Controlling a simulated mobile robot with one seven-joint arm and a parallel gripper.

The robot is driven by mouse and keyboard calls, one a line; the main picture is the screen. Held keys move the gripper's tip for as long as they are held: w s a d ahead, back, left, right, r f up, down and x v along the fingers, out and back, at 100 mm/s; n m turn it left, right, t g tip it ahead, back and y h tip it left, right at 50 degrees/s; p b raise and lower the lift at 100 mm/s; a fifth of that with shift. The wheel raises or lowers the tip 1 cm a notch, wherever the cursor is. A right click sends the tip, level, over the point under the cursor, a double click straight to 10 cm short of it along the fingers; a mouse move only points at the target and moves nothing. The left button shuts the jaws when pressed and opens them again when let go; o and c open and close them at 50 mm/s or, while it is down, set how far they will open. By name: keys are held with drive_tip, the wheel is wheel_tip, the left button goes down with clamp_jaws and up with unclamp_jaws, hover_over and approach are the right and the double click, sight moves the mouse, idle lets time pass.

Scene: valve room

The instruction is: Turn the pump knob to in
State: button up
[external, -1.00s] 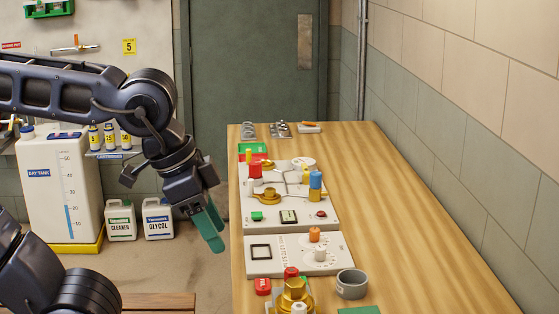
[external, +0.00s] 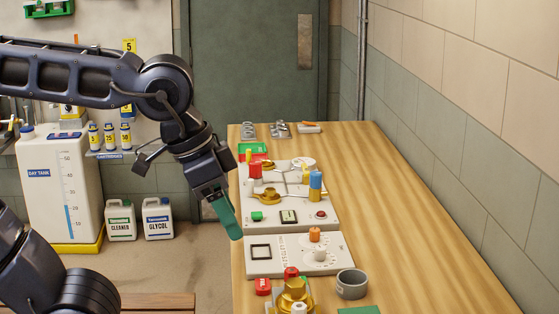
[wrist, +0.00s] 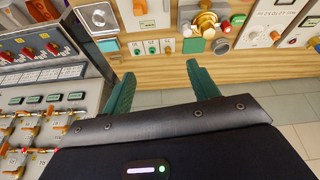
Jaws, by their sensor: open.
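I cannot make out which knob is the pump knob; its lettering is too small to read. One white panel (external: 284,266) on the bench has an orange knob (external: 315,234), a white knob (external: 320,254) and a black-framed square. Behind it a larger white panel (external: 270,217) carries brass valves, a blue-and-yellow cylinder (external: 316,186) and a red button (external: 321,214). My gripper (external: 230,226) has green fingers and hangs at the bench's left edge, pointing down. In the wrist view my gripper (wrist: 159,76) has its fingers apart with nothing between them.
A brass valve with a red top (external: 292,290) and a grey ring (external: 352,284) stand at the bench's near end. The bench's right side is bare wood (external: 410,220). In the wrist view a grey console (wrist: 35,85) with several switches lies at left.

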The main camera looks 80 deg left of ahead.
drive_tip(key=w+a+r+n+g, duration=0.1)
drive_tip(key=w+a+r+n, duration=0.2)
drive_tip(key=w+a+n, duration=0.35)
drive_tip(key=w+a+r+n, duration=0.3)
drive_tip(key=w+a+n, duration=0.1)
drive_tip(key=w+a, duration=0.55)
drive_tip(key=w+a+f+n+g, duration=0.1)
drive_tip(key=w+a+n, duration=0.3)
drive_tip(key=a, duration=0.7)
drive_tip(key=w+a+f+n+g, duration=0.15)
drive_tip(key=a+n, duration=0.45)
drive_tip(key=a, duration=0.6)
drive_tip(key=n, duration=1.6)
hover_over(255, 162)
drive_tip(key=shift+g, duration=0.45)
wheel_tip(255, 162, down, 20)
drive_tip(key=shift+w+d+r, duration=0.1)
drive_tip(key=shift+d+r, duration=0.05)
wheel_tip(255, 162, down, 11)
drive_tip(key=shift+r, duration=0.1)
